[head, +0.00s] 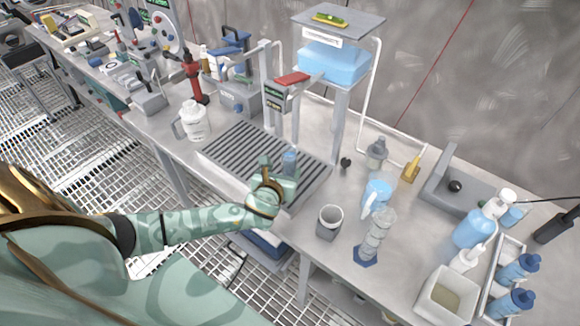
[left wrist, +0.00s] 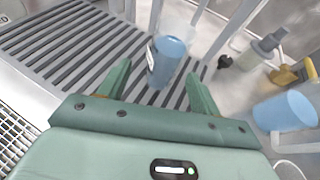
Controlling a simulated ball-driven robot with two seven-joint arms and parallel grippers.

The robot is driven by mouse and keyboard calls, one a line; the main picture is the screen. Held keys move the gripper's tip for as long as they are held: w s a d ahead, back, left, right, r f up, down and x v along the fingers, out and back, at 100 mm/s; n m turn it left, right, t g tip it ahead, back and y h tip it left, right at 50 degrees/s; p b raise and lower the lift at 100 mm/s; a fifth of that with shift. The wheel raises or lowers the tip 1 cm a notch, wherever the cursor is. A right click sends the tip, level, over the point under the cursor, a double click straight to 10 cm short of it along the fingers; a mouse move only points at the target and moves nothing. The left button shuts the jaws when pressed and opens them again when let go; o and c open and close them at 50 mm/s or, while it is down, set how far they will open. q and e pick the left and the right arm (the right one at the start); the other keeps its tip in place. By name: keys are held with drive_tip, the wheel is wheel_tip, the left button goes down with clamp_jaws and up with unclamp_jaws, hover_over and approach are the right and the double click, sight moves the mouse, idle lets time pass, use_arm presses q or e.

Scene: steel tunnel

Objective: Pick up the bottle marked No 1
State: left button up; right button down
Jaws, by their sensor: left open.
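My left gripper (head: 279,174) is low over the grate, right by the bottle. In the left wrist view its two green fingers (left wrist: 157,82) are spread apart, with the bottle ahead between their tips; I cannot tell whether they touch it. The gripper hides the bottle's lower part in the head view. My right gripper is not in view.
A metal stand with a blue tank (head: 334,62) rises behind the grate. Right of it are a blue jug (head: 378,192), a grey cup (head: 330,221) and a clear cylinder (head: 374,238). A white jug (head: 194,121) stands at left. More blue bottles (head: 518,268) stand at far right.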

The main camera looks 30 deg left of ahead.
sight(288, 168)
use_arm(q)
drive_tip(key=x, duration=0.1)
drive_tip(key=b+x, duration=0.1)
drive_tip(key=x, duration=0.1)
drive_tip(key=b+x, duration=0.1)
drive_tip(key=x, duration=0.1)
drive_tip(key=shift+w+d+f, duration=0.25)
drive_tip(key=shift+d, duration=0.05)
drive_tip(key=shift+r, duration=0.1)
drive_tip(key=shift+c, duration=0.8)
drive_tip(key=c, duration=1)
